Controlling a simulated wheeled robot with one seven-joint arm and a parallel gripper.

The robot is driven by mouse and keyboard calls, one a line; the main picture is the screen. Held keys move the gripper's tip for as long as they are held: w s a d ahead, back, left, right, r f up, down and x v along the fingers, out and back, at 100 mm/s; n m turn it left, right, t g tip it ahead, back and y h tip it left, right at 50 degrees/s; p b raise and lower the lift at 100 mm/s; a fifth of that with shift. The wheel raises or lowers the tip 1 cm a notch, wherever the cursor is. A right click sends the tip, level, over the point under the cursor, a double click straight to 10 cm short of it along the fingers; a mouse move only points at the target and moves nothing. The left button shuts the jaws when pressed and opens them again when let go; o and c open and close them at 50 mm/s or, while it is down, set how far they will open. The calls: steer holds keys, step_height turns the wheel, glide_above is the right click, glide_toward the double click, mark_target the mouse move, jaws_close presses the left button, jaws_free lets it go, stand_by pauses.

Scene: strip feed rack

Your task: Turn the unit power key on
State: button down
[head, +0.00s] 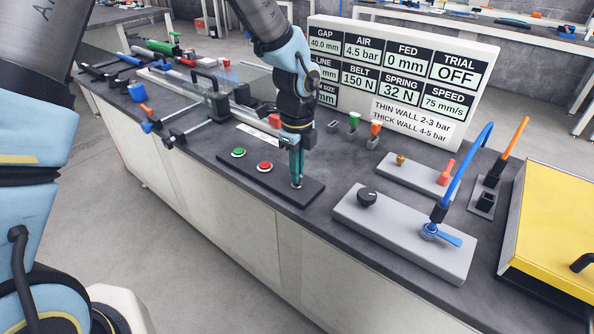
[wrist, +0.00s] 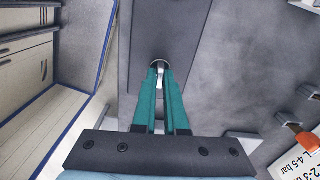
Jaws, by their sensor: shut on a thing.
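The unit power key (head: 296,185) is a small metallic piece at the right end of the black button panel (head: 310,195). My gripper (head: 297,175) points down over it, and its teal fingers are shut on the key. In the wrist view the gripper (wrist: 160,74) has its fingertips close together on the key (wrist: 159,64), which sits at a round metal collar. The fingers hide most of the key, and I cannot tell its turned angle. The display board (head: 400,80) reads TRIAL OFF and FED 0 mm.
A green button (head: 238,152) and a red button (head: 264,166) stand left of the key. A grey box with a black knob (head: 367,196) and a blue lever (head: 441,236) is on the right. A yellow case (head: 555,225) is farther right. The bench's front edge is close.

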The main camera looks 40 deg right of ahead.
steer(key=n+b, duration=0.1)
steer(key=n, duration=0.3)
steer(key=n+b, duration=0.1)
steer(key=n, duration=0.3)
steer(key=shift+n, duration=0.3)
steer(key=n+b, duration=0.1)
steer(key=n, duration=0.3)
steer(key=shift+b, duration=0.3)
steer(key=shift+n+b, duration=0.3)
steer(key=shift+n, duration=1.8)
steer(key=c, duration=1)
jaws_free()
steer(key=shift+o, duration=0.2)
